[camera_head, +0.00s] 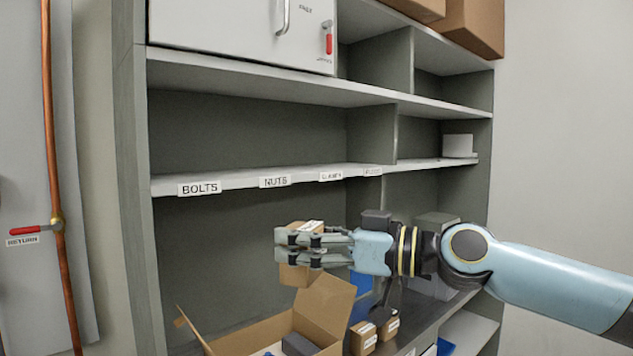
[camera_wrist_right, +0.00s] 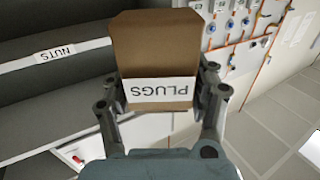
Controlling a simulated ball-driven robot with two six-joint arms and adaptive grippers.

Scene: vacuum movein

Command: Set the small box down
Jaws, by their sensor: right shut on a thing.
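A small brown cardboard box (camera_head: 294,273) with a white label is in my right gripper (camera_head: 316,248). In the right wrist view the box (camera_wrist_right: 156,58) shows a label reading PLUGS, and the fingers of the right gripper (camera_wrist_right: 158,100) are shut on its two sides. In the head view the box is held in front of the shelf unit, above and beside an open carton (camera_head: 327,303) and below the labelled shelf edge. Whether its underside touches the carton flap I cannot tell. My left gripper is not in view.
The shelf (camera_head: 237,181) carries labels BOLTS, NUTS and two harder to read. Its bays look mostly empty; a white box (camera_head: 458,146) sits at right. Small boxes (camera_head: 363,338) stand beside the carton. A copper pipe with a red valve handle (camera_head: 30,230) runs at left.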

